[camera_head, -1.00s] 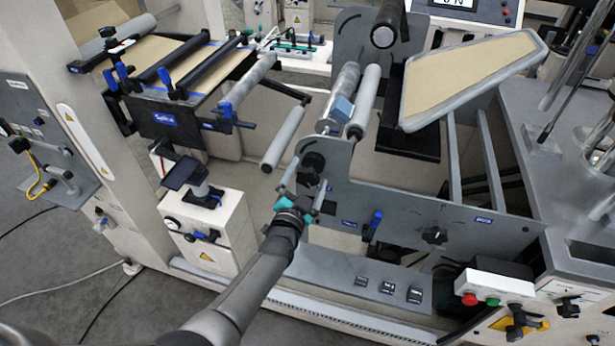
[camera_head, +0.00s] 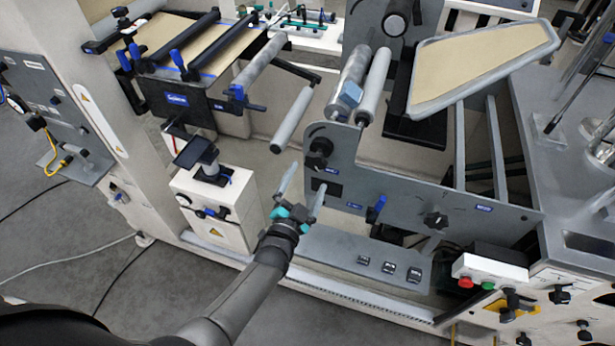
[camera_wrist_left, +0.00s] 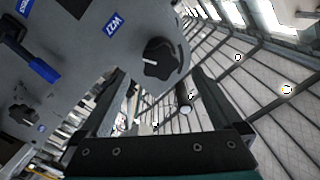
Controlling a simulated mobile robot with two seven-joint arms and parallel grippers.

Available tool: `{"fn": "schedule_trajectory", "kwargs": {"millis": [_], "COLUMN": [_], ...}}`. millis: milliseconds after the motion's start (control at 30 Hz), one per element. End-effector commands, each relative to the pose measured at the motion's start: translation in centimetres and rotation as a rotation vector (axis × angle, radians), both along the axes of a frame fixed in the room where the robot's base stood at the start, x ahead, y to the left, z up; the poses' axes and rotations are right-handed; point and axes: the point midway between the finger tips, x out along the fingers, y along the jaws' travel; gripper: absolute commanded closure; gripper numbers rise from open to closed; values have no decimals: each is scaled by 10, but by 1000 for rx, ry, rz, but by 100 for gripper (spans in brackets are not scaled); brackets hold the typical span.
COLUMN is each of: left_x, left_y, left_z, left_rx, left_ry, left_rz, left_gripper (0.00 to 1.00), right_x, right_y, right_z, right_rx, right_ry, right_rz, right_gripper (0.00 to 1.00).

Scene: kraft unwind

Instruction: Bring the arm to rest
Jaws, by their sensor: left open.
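My left arm comes in from the bottom of the head view. My left gripper (camera_head: 301,190) is open, with its two pale fingers apart and nothing seen between them. It is in front of the left end of the grey machine side plate (camera_head: 420,195), close to a black knob (camera_head: 318,150); I cannot tell whether it touches. In the left wrist view the dark fingers (camera_wrist_left: 150,110) stand apart, with the side plate and a black knob (camera_wrist_left: 160,58) beyond them. My right gripper is not in view.
A white cabinet (camera_head: 215,200) stands left of the gripper. A grey ledge with several small black switches (camera_head: 388,267) runs below the plate. A button box (camera_head: 490,272) is at the lower right. Rollers (camera_head: 293,118) jut out above.

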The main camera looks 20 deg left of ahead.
Motion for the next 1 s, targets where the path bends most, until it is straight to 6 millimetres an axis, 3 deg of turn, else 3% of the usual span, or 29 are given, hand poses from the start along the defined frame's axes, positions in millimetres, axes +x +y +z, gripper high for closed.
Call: {"fn": "schedule_trajectory", "kwargs": {"millis": [300,367,433,567,667,867,1000], "left_x": [0,-2,-9,-37,-72,-160,-235], "left_y": [0,0,-1,-3,-4,1,9], "left_z": [-1,-9,-30,-104,-175,-302,-379], "left_rx": [0,-4,-17,-64,-114,-209,-264], "left_ry": [3,18,58,214,377,708,937], "left_rz": [0,-3,-10,-29,-34,3,66], "left_gripper": [0,0,0,0,0,0,0], "right_x": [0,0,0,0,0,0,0], "right_y": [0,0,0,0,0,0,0], "right_z": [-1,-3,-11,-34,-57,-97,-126], "right_rx": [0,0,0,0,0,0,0], "right_ry": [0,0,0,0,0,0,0], "right_rz": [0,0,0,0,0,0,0], "right_gripper": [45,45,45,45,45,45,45]}}
